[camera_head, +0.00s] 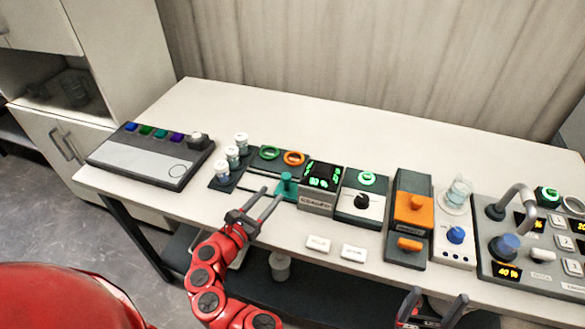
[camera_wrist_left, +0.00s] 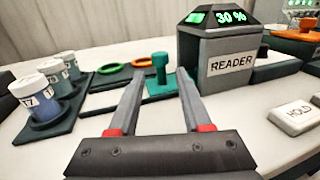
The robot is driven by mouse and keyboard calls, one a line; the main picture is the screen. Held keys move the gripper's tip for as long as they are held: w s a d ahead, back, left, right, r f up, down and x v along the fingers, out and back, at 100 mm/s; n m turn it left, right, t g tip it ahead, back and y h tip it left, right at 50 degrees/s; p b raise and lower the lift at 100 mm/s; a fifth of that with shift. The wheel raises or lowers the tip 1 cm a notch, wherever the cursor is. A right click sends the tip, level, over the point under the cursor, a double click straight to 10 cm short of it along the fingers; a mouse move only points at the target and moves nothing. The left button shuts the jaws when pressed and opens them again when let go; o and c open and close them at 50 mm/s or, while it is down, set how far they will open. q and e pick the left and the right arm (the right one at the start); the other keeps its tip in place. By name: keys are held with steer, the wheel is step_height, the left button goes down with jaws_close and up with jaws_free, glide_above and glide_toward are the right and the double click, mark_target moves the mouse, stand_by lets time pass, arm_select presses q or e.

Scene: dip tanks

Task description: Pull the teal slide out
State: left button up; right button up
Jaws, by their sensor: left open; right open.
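The teal slide (camera_head: 286,185) has an upright knob on a flat plate. It lies in a dark-edged tray on the bench, just left of the reader. It also shows in the left wrist view (camera_wrist_left: 159,66), beyond and between my left fingertips. My left gripper (camera_head: 271,192) is open and empty, its fingers pointing at the teal slide from the bench's front side. I cannot tell whether the fingers touch its plate. My right gripper (camera_head: 439,295) is open and empty at the bench's front edge, with its lower part cut off by the frame.
The reader (camera_wrist_left: 228,68) shows 30 % and stands close to the slide's right. Several labelled vials (camera_head: 232,156) stand to its left. Green (camera_head: 270,153) and orange (camera_head: 294,158) rings lie behind it. White HOLD key (camera_head: 318,244) sits front right. The back of the bench is clear.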

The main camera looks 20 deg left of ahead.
mark_target(288, 174)
arm_select(q)
steer(key=p+x, duration=0.1)
steer(key=x, duration=1)
steer(key=shift+w+d+p, duration=0.1)
steer(key=shift+w+p, duration=0.2)
steer(key=shift+w, duration=0.05)
steer(key=shift+c, duration=0.3)
jaws_close()
stand_by(0.6)
